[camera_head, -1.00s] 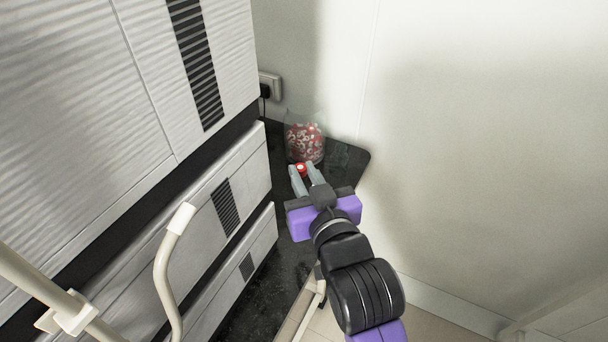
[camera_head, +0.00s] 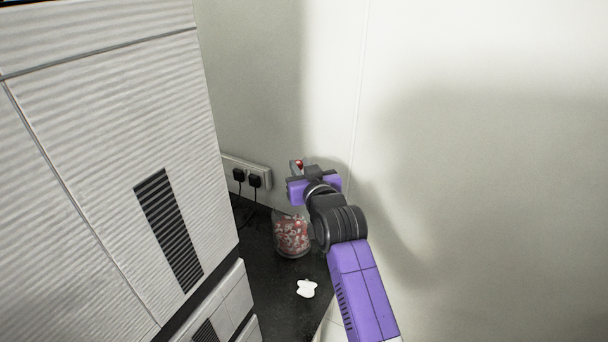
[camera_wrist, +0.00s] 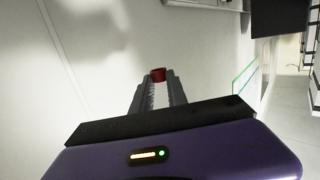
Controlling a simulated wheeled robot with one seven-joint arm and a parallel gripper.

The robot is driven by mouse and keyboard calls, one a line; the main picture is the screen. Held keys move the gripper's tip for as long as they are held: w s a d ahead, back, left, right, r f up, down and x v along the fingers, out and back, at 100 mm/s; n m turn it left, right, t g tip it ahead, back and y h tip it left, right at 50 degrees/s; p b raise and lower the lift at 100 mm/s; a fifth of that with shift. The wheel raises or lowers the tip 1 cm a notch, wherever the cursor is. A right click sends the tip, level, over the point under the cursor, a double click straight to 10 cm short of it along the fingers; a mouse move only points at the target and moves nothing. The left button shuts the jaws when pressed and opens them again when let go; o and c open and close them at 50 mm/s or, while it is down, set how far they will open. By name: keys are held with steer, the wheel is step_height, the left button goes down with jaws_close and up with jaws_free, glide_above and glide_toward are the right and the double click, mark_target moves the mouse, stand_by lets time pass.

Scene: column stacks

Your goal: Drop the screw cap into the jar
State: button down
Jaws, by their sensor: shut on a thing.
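My gripper (camera_head: 299,165) is shut on the small red screw cap (camera_head: 299,164) and holds it up in front of the wall, above the level of the jar. In the wrist view the red cap (camera_wrist: 158,75) sits between the fingertips of my gripper (camera_wrist: 158,85). The clear jar (camera_head: 292,236), filled with red and white pieces, stands on the dark counter below and slightly left of my gripper. Its right edge is close to my wrist in the picture. The jar is not visible in the wrist view.
The dark counter (camera_head: 285,290) is narrow, with a white flat object (camera_head: 306,288) in front of the jar. A double wall socket (camera_head: 247,172) with black plugs is behind. A ribbed white cabinet (camera_head: 110,150) borders the left, and a bare wall (camera_head: 480,170) the right.

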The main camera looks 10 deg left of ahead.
step_height(320, 180, down, 8)
steer(key=b, duration=0.4)
steer(key=shift+w+a, duration=0.2)
steer(key=shift+w, duration=0.25)
steer(key=c, duration=1.2)
jaws_free()
steer(key=shift+c, duration=0.2)
steer(key=shift+s, duration=0.1)
steer(key=v, duration=0.7)
steer(key=shift+s+d, duration=0.2)
steer(key=shift+s, duration=0.1)
steer(key=shift+r, duration=0.1)
